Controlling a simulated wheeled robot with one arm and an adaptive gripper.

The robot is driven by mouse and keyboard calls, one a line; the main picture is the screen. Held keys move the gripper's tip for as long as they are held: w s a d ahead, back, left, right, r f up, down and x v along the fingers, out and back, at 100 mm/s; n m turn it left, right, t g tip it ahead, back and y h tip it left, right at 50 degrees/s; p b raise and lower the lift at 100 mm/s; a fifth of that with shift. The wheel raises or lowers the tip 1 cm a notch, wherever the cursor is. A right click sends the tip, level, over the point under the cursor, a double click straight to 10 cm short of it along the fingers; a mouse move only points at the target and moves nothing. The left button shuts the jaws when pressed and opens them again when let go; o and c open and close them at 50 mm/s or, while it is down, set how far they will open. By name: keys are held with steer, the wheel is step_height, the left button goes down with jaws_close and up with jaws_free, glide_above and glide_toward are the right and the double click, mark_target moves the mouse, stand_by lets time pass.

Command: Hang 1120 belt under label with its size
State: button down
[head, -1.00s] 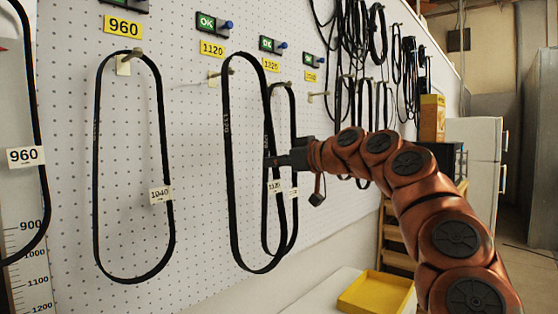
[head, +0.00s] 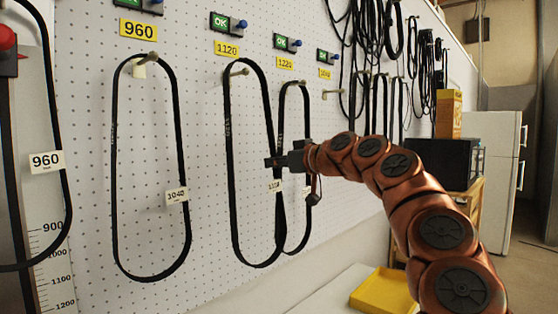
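The black belt (head: 228,150) with a small white tag reading about 1120 (head: 274,186) is a long loop below the yellow 1120 label (head: 227,49). Its top surrounds the tip of the peg (head: 238,72) in the picture; I cannot tell if its weight rests there. My gripper (head: 272,162) appears shut on the belt's right strand, just above the tag. The fingertips are small and partly hidden. A green OK sign (head: 221,22) is above the label.
Another belt (head: 308,120) hangs right of it, under the 1220 label (head: 285,63), close to my gripper. A belt tagged 1040 (head: 114,170) hangs under the 960 label (head: 138,30). The right peg (head: 332,93) is empty. A yellow tray (head: 383,290) lies below.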

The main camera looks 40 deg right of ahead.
steer(key=w+f, duration=0.2)
steer(key=w, duration=0.1)
steer(key=shift+a, duration=0.2)
stand_by(0.4)
stand_by(0.6)
steer(key=c, duration=1.2)
jaws_free()
steer(key=shift+c, duration=0.2)
steer(key=s+d+r, duration=0.1)
steer(key=s, duration=1)
steer(key=shift+s+d+r, duration=0.3)
steer(key=shift+s+r, duration=0.05)
